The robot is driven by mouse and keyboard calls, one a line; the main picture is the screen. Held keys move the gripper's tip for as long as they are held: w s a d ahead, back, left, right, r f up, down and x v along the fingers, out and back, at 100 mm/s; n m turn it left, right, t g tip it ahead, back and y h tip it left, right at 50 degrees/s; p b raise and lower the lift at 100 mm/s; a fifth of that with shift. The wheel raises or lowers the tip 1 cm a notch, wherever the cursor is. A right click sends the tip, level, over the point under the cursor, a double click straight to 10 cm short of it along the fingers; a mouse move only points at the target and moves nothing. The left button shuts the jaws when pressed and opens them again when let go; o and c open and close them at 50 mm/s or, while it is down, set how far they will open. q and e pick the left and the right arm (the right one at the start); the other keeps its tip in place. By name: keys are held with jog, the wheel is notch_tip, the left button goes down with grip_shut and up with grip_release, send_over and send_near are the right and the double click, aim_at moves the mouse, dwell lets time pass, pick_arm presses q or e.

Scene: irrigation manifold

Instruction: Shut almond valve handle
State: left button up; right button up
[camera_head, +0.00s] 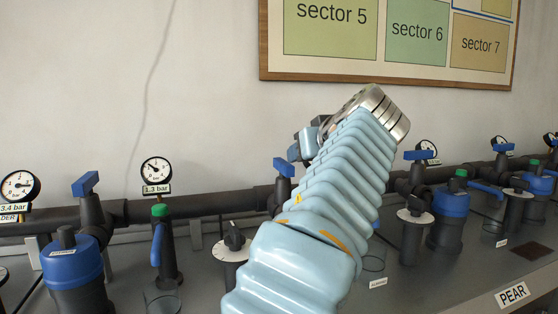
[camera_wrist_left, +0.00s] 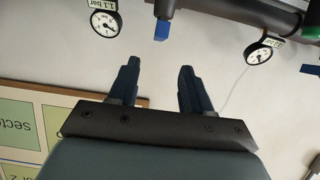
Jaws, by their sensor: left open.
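My left gripper (camera_head: 308,140) is raised in front of the wall, mostly hidden behind its own pale blue arm. In the left wrist view, which looks upside down, its two dark fingers (camera_wrist_left: 158,78) are apart with nothing between them. A blue valve handle (camera_head: 283,168) stands on the dark pipe just below and left of the gripper. A blue handle end (camera_wrist_left: 161,30) also shows beyond the fingertips, apart from them. Other blue handles are at the left (camera_head: 85,183) and right (camera_head: 418,155). My right gripper is out of view.
A 1.3 bar gauge (camera_head: 156,171) and a green-capped post (camera_head: 160,215) stand left of my arm. A blue filter canister (camera_head: 73,262) is farther left, another (camera_head: 451,208) to the right. A grey dial post (camera_head: 235,247) is beside my arm. A sector board (camera_head: 390,35) hangs above.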

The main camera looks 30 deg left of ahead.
aim_at(287, 164)
pick_arm(q)
jog(key=p+x, duration=0.3)
jog(key=x, duration=1)
jog(key=shift+w+a+f, duration=0.15)
jog(key=shift+w+f, duration=0.05)
